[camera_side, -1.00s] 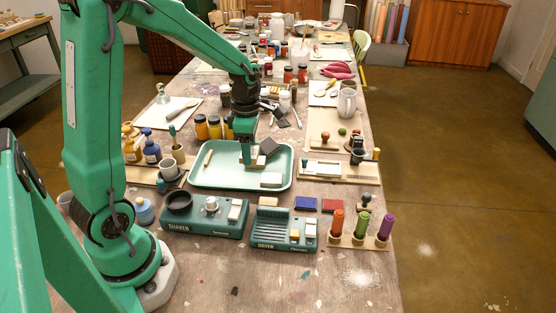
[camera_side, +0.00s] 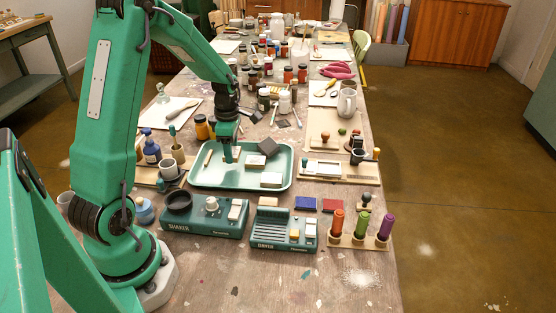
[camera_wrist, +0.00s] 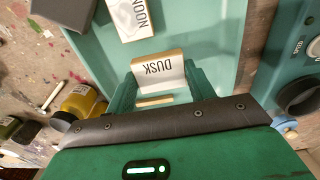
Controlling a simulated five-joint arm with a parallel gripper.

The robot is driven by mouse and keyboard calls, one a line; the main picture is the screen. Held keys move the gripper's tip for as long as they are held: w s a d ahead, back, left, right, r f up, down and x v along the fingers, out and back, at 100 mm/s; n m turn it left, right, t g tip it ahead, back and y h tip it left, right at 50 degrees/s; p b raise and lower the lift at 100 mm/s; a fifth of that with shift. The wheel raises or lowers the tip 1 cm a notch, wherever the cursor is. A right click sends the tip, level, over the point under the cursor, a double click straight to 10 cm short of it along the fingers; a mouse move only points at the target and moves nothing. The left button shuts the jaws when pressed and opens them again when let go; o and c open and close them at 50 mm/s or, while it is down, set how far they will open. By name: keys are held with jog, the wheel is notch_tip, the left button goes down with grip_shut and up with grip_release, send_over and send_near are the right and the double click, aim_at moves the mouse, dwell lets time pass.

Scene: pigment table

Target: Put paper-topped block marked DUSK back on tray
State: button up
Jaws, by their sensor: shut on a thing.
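The paper-topped block marked DUSK (camera_wrist: 160,72) is between my gripper's fingers (camera_wrist: 164,88) in the wrist view. Its white top and wooden edge show, and the lettering is readable. My gripper is shut on it. In the side view my gripper (camera_side: 229,155) is over the left middle of the teal tray (camera_side: 200,181); I cannot make out the held block there. I cannot tell whether the block touches the tray floor. A block marked NOON (camera_wrist: 133,18) lies in the tray beyond DUSK in the wrist view.
The shaker (camera_side: 205,221) and dryer (camera_side: 284,231) stand in front. A yellow-labelled jar (camera_wrist: 78,102) is outside the tray.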

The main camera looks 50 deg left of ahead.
jog(key=shift+f, duration=2)
jog(key=shift+f, duration=0.1)
jog(key=o, duration=1)
notch_tip(320, 180, up, 12)
jog(key=shift+r, duration=0.15)
jog(key=shift+d, duration=0.1)
